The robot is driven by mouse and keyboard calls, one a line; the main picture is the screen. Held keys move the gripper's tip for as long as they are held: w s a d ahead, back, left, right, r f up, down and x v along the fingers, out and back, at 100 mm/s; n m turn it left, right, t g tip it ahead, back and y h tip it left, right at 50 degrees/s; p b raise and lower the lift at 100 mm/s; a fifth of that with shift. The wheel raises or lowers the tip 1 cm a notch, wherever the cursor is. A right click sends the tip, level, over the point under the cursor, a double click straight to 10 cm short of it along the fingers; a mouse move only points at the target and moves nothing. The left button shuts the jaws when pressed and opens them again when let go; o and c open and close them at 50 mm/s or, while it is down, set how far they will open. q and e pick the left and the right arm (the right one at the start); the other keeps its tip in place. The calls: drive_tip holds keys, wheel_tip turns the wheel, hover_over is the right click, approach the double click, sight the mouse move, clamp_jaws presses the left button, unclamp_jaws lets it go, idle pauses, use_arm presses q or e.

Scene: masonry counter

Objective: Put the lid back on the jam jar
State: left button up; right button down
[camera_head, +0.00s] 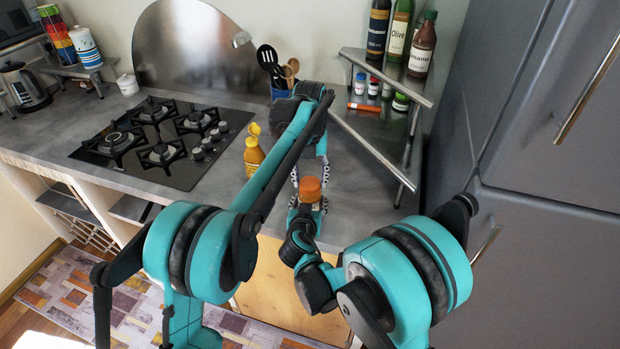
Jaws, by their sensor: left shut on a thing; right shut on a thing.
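An orange-brown round piece (311,188), seemingly the jam jar with its lid, is between my two grippers near the counter's front edge. At this size I cannot tell where lid and jar meet, or whether they touch. My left gripper (310,172) reaches down from behind, with a finger on each side of the upper part, and appears shut on the lid. My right gripper (309,206) comes in lower from the front and appears shut on the jar. The jar's lower part is hidden by the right gripper.
A yellow bottle (254,157) stands left of the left arm. A black gas hob (160,140) is farther left. A metal corner shelf (372,125) with bottles and small jars stands behind right. A grey fridge (545,180) closes off the right. Utensils (272,65) stand behind the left arm.

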use_arm(q)
drive_tip(key=o, duration=0.7)
drive_tip(key=shift+r, duration=2.25)
drive_tip(key=shift+c, duration=0.5)
